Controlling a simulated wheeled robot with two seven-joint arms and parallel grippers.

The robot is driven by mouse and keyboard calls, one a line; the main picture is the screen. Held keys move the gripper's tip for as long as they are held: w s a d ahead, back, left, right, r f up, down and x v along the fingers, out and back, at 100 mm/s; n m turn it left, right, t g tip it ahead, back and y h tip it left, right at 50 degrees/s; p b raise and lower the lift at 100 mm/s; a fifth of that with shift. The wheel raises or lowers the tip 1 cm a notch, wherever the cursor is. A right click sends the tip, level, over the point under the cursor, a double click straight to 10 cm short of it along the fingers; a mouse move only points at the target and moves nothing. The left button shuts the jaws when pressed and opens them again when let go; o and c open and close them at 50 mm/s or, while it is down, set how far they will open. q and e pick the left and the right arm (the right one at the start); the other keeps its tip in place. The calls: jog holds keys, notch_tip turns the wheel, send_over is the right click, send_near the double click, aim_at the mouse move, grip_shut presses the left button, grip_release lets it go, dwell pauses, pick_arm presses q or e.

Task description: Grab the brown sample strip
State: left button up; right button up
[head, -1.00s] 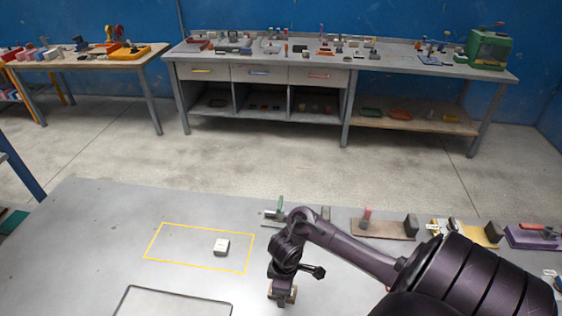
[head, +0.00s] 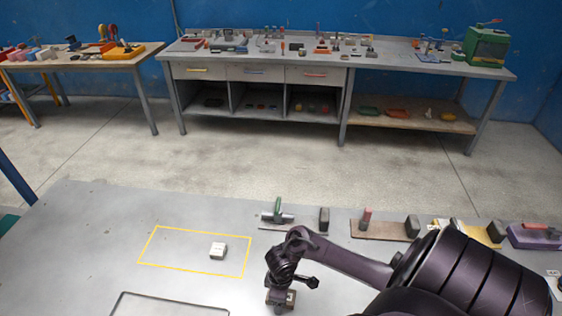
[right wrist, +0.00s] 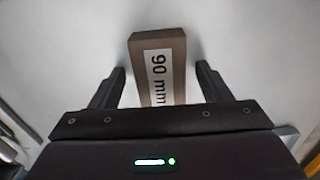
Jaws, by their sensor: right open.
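The brown sample strip (right wrist: 160,50) has a white label reading "90 mm" and lies on a pale surface in the right wrist view. My right gripper (right wrist: 160,75) is open, with one finger on each side of the strip and a gap on both sides. The strip's near end is hidden behind the gripper body. In the head view, my right gripper (head: 281,290) is low over the grey table's front part, and the strip is mostly hidden there. My left gripper is not in view.
A yellow outlined rectangle (head: 150,238) with a small white block (head: 218,251) is left of my right arm. Several fixtures stand along the table's back right, including a brown base (head: 385,230) and a purple one (head: 530,237). The table's left part is clear.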

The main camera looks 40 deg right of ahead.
jog(key=shift+c, duration=1.4)
jog(key=c, duration=0.8)
jog(key=shift+r, duration=0.15)
jog(key=shift+c, duration=0.3)
notch_tip(320, 180, up, 20)
jog(key=p, duration=0.3)
jog(key=shift+p, duration=0.4)
